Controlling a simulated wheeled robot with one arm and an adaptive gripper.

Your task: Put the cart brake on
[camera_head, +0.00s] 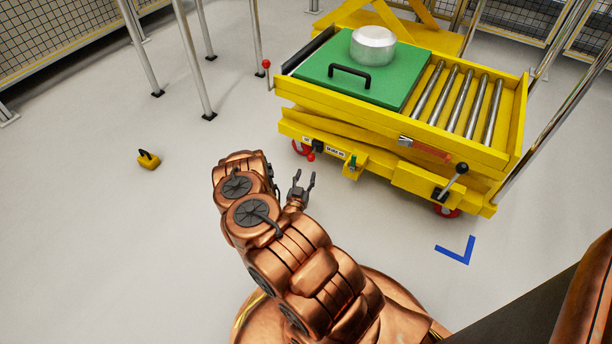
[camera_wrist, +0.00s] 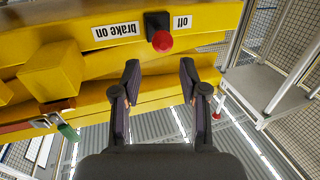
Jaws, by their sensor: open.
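The yellow cart (camera_head: 330,120) has a red knob (camera_head: 311,157) on its lower front side. In the wrist view the red knob (camera_wrist: 162,41) sits on a black block between an upside-down "brake on" label (camera_wrist: 115,30) and an "off" label (camera_wrist: 182,22). The knob is close to the "off" label; its exact setting is hard to tell. My gripper (camera_head: 304,176) is open and empty, just in front of the knob. In the wrist view my gripper (camera_wrist: 160,68) has its fingers spread to either side below the knob, apart from it.
A green plate (camera_head: 350,80) with a black handle and a metal cylinder (camera_head: 373,46) lies on the cart's rollers. A black-knobbed lever (camera_head: 453,178) stands at the cart's right. A yellow block (camera_head: 148,160) lies on the left floor. Metal posts (camera_head: 192,60) stand behind it.

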